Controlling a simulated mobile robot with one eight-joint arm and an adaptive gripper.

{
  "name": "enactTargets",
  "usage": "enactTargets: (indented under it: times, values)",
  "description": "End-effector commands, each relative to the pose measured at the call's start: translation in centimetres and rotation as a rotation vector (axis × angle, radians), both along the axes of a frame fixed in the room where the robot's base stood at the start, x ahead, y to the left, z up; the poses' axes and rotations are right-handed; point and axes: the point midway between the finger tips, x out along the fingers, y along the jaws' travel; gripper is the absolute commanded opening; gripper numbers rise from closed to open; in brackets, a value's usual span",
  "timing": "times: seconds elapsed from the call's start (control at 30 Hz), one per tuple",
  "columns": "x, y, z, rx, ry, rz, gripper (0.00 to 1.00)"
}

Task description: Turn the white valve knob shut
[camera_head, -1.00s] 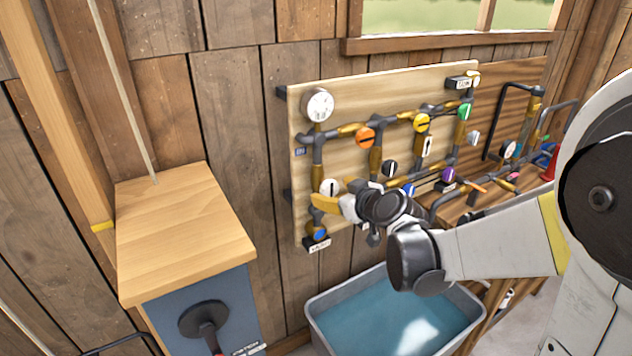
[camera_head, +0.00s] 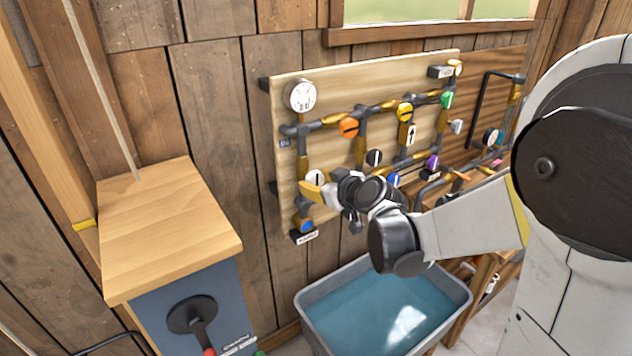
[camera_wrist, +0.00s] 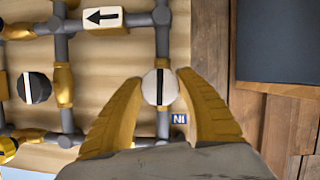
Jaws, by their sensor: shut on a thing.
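The white valve knob (camera_head: 316,177) has a black stripe and sits on the pipe at the lower left of the wooden panel. In the wrist view the knob (camera_wrist: 151,88) lies between the two yellow fingertips of my gripper (camera_wrist: 160,80). The fingers are closed on its sides. Its stripe runs up and down in the wrist view, in line with the pipe it sits on. In the head view my gripper (camera_head: 318,191) reaches in from the right and covers the pipe just beside and below the knob.
A pressure gauge (camera_head: 300,96) is above, and an orange knob (camera_head: 348,127) and a black knob (camera_head: 373,158) are to the right. A blue knob (camera_head: 305,227) is below. A grey water tub (camera_head: 312,303) stands under the panel, and a wooden-topped cabinet (camera_head: 165,230) at left.

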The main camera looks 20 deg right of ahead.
Motion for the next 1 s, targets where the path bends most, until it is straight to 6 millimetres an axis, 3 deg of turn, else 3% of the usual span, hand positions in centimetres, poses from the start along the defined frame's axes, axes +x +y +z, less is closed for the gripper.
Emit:
enactTargets:
  times: [0.27,1.0]
  values:
    - [0.03,-0.10,-0.08,0.131,0.042,-0.002,0.12]
    - [0.03,-0.03,-0.24,0.788,0.255,0.000,0.12]
